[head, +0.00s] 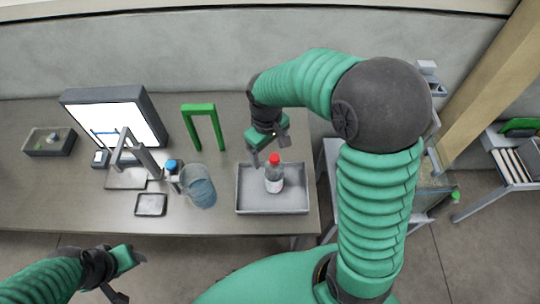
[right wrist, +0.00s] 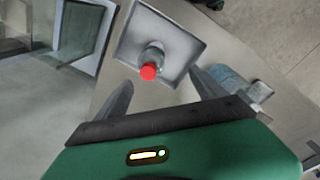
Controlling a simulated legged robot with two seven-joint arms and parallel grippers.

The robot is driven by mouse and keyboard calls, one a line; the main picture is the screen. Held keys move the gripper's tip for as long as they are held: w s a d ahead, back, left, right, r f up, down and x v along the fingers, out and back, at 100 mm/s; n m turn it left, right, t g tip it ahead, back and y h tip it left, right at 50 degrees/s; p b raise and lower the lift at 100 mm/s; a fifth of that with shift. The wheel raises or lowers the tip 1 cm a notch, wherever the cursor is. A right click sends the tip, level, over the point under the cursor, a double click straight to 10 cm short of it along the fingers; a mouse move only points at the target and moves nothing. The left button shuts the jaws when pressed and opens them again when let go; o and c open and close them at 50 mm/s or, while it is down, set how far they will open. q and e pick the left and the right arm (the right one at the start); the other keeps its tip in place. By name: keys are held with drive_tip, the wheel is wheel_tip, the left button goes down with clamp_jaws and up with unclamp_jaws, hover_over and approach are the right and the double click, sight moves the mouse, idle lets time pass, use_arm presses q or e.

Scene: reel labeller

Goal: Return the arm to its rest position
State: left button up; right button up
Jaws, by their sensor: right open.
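My right gripper (head: 270,150) is open and empty. It hangs just above and behind the bottle (head: 274,180), a clear one with a red cap and a pale label. The bottle stands upright in a grey metal tray (head: 290,204) at the table's right end. In the right wrist view the red cap (right wrist: 148,72) shows between the two spread fingers, with the bottle apart from them. My left gripper (head: 131,279) is at the lower left, in front of the table, with its fingers apart and nothing between them.
Left of the tray stand a clear beaker (head: 199,192), a blue-capped bottle (head: 172,176) and a small dish (head: 151,204). A green arch (head: 203,126), a bright screen (head: 115,122) and a grey box (head: 49,142) stand farther back. Shelving (head: 515,160) is at the far right.

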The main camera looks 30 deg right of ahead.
drive_tip(key=s+a+f+m+t, duration=0.2)
drive_tip(key=s+a, duration=0.4)
drive_tip(key=s, duration=0.3)
use_arm(q)
drive_tip(key=s+b+x, duration=0.1)
drive_tip(key=b+x, duration=0.5)
drive_tip(key=b, duration=0.1)
drive_tip(key=shift+s+a+f, duration=0.15)
drive_tip(key=shift+f, duration=0.45)
use_arm(e)
drive_tip(key=s+x, duration=0.1)
drive_tip(key=x, duration=0.5)
drive_tip(key=shift+f, duration=0.55)
use_arm(q)
drive_tip(key=shift+a, duration=0.15)
use_arm(e)
drive_tip(key=shift+w, duration=0.1)
use_arm(q)
drive_tip(key=shift+d, duration=0.2)
use_arm(e)
drive_tip(key=shift+d, duration=0.15)
